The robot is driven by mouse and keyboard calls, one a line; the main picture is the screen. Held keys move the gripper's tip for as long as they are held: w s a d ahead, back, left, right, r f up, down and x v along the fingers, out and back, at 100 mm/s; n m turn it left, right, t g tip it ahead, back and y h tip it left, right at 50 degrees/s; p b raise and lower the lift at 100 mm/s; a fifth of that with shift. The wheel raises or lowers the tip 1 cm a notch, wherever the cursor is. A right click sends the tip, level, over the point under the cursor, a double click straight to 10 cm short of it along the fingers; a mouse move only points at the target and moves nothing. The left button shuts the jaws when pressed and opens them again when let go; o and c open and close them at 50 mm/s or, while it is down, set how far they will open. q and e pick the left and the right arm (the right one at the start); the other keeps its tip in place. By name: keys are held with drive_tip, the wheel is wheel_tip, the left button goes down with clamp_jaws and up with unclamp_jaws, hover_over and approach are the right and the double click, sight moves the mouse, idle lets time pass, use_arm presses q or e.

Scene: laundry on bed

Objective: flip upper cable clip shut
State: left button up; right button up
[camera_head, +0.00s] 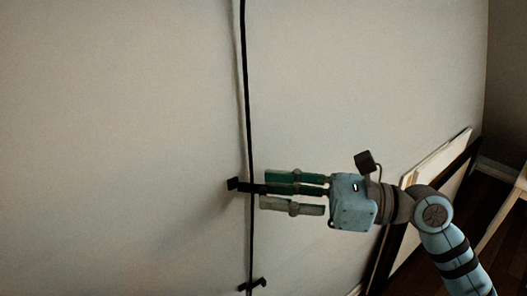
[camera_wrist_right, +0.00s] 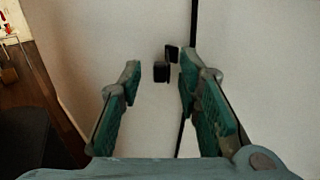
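A thin black cable (camera_head: 248,110) runs down a pale wall. The upper cable clip (camera_head: 233,184) is a small black piece at the cable, just left of my right gripper (camera_head: 264,190). In the right wrist view the clip shows as two black parts (camera_wrist_right: 161,72) between and beyond the fingertips, nearer the right-hand finger. I cannot tell whether its flap is open. My right gripper (camera_wrist_right: 160,66) is open, its fingers spread and pointing at the wall, with nothing held. Contact with the clip cannot be made out. My left gripper is out of view.
A lower black clip (camera_head: 256,285) sits on the cable near the bottom edge. Framed panels (camera_head: 440,160) lean against the wall at right, behind my right arm. Dark wooden floor (camera_wrist_right: 40,120) shows at the left of the wrist view. The wall left of the cable is clear.

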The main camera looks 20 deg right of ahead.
sight(252, 191)
drive_tip(key=shift+p+x, duration=0.5)
drive_tip(key=shift+x, duration=0.95)
drive_tip(key=shift+f, duration=0.15)
